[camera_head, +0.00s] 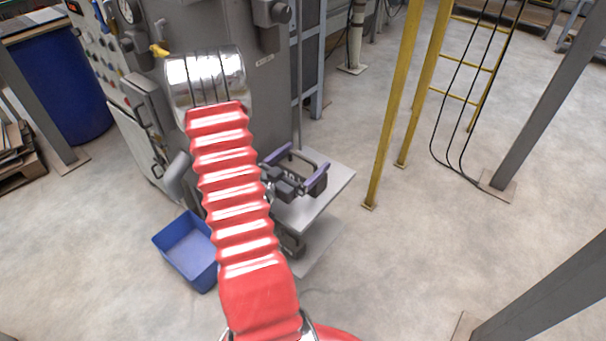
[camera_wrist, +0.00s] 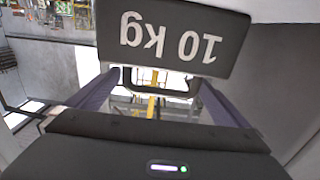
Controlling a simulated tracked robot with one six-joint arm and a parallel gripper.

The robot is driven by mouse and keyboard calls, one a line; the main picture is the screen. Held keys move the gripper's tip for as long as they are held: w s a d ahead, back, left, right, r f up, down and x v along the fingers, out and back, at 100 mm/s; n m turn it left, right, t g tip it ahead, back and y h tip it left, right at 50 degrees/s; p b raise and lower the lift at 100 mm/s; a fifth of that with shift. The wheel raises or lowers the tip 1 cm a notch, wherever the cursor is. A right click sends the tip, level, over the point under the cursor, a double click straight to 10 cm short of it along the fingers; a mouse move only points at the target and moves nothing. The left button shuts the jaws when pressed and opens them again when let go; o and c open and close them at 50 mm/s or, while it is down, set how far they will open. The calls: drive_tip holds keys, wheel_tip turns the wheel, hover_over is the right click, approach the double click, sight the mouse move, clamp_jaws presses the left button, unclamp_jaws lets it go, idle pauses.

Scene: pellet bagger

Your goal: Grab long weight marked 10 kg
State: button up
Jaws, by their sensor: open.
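The long weight marked 10 kg (camera_wrist: 172,38) is a dark grey block at the top of the wrist view, its white lettering upside down there. A black U-shaped handle (camera_wrist: 160,92) shows just below it, between my fingers; I cannot tell if they touch it. My gripper (camera_wrist: 158,80) is open, with one purple-grey finger on each side of the handle. In the head view my gripper (camera_head: 297,167) is over a small light-grey stand (camera_head: 335,181) beside the machine. I cannot make out the weight clearly in that view.
The grey machine (camera_head: 222,25) with dials and a shiny metal cylinder stands behind my red-sleeved arm. A blue bin (camera_head: 186,250) is on the floor left of the arm. A yellow post (camera_head: 388,120) rises right of the stand. The floor in the right foreground is mostly clear.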

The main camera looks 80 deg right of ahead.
drive_tip(key=c, duration=1.9)
drive_tip(key=shift+c, duration=0.5)
drive_tip(key=shift+r, duration=0.2)
drive_tip(key=shift+r, duration=4.9)
